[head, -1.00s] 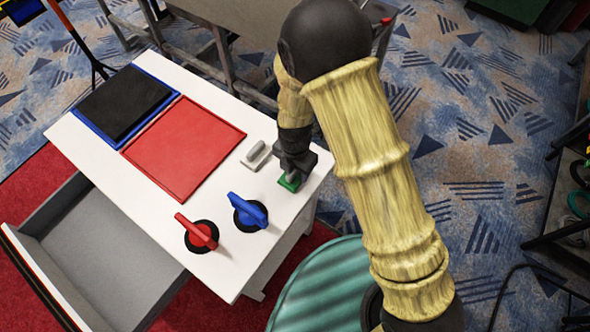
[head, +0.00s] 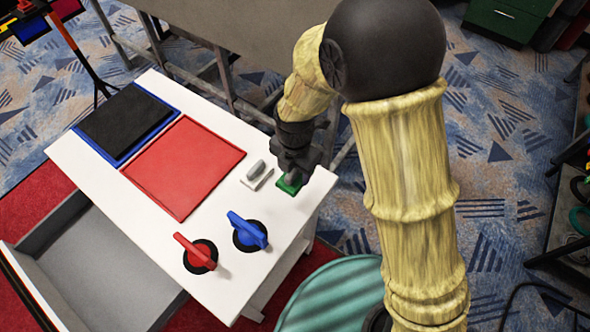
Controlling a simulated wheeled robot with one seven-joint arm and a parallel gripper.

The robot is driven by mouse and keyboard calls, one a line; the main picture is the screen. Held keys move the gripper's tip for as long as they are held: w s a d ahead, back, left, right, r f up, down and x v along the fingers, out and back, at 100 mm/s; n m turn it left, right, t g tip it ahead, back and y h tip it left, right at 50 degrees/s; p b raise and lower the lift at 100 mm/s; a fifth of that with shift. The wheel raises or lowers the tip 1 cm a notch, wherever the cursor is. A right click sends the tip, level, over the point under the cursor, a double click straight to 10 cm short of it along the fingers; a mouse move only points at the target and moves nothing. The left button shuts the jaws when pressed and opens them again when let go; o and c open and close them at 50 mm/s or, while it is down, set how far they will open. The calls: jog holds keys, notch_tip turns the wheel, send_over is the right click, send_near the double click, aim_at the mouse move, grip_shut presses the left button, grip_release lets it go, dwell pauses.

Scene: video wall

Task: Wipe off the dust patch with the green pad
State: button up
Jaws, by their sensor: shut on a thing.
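The green pad (head: 289,186) is at the right end of the white table top. My gripper (head: 293,172) is above it, shut on the pad's upper part, which the fingers mostly hide. The pad appears to be at the table surface; I cannot tell whether it touches. I cannot make out a dust patch in this view. A red panel (head: 183,167) and a black panel with a blue frame (head: 126,122) lie on the table, left of the pad.
The white table (head: 92,165) also bears a grey-handled block (head: 256,176), a blue knob (head: 248,231) and a red knob (head: 199,253). A grey drawer (head: 100,270) stands open at the front. A teal round top (head: 335,295) is at the lower right.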

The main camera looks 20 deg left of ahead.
jog(key=o, duration=0.3)
jog(key=shift+c, duration=1)
jog(key=shift+w+d+m, duration=0.15)
jog(key=shift+w+m, duration=0.05)
jog(key=shift+m, duration=0.1)
jog(key=w+d+f+m+p, duration=0.1)
jog(key=w+d+m, duration=0.3)
jog(key=d+m, duration=0.5)
jog(key=w+d+f+m+p, duration=0.2)
jog(key=w+d+m, duration=0.3)
jog(key=d+m, duration=0.5)
jog(key=w+d+f+m+p, duration=0.2)
jog(key=w+d+m, duration=0.3)
jog(key=d+m, duration=0.5)
jog(key=m, duration=0.3)
jog(key=shift+d, duration=0.15)
